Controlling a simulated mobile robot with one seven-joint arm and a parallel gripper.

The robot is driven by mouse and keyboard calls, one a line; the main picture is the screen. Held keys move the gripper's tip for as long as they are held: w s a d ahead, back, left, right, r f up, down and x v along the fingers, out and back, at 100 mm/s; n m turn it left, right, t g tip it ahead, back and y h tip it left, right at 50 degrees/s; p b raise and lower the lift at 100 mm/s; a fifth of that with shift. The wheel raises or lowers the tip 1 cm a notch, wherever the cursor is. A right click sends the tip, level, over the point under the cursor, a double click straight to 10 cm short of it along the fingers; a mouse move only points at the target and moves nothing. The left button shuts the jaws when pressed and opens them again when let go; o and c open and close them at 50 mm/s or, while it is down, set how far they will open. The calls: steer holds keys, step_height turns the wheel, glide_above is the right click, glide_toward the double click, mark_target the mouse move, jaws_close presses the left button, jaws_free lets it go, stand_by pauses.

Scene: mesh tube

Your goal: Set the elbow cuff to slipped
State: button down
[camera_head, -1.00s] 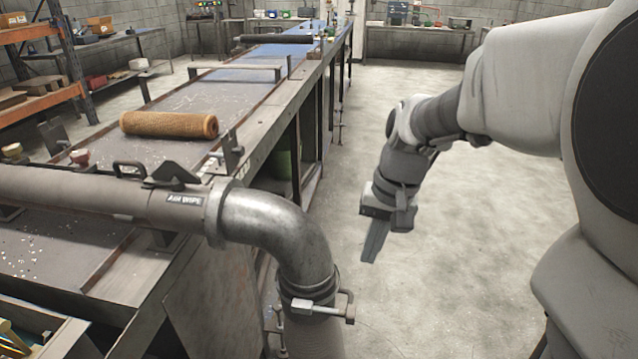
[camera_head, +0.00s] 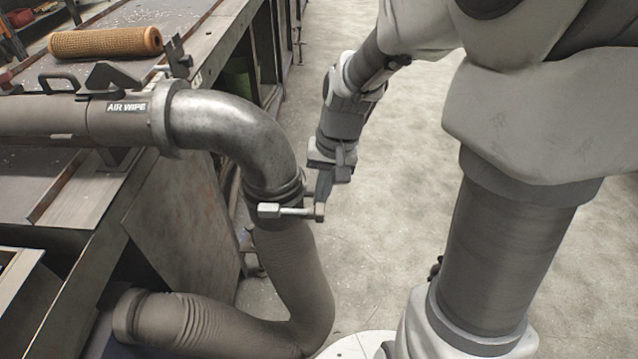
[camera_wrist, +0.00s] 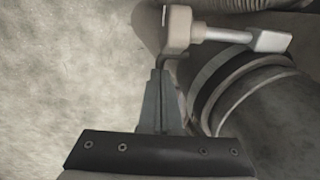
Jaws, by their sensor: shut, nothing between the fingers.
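The elbow cuff (camera_head: 276,191) is a dark ringed band around the lower end of the metal elbow pipe (camera_head: 235,120), where the grey hose (camera_head: 290,270) begins. A light clamp bar (camera_head: 292,211) sticks out from it, with a block at one end and an upright plate (camera_head: 320,211) at the other. In the wrist view the cuff (camera_wrist: 240,88) shows at right and the clamp's end block (camera_wrist: 178,30) lies just beyond my fingertips. My gripper (camera_head: 324,192) is shut and empty, close beside the clamp's plate. I cannot tell whether it touches.
A pipe labelled AIR WIPE (camera_head: 125,107) runs left from the elbow over the bench. An orange-brown mesh tube (camera_head: 105,42) lies on the bench behind it. The hose bends left below, under the bench.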

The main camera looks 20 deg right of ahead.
steer(key=shift+f, duration=0.1)
step_height(320, 180, down, 5)
steer(key=shift+s+b, duration=0.1)
steer(key=shift+b, duration=1.1)
step_height(320, 180, up, 14)
steer(key=d+p, duration=0.2)
steer(key=p, duration=0.5)
steer(key=shift+s+d, duration=0.15)
steer(key=shift+s, duration=0.1)
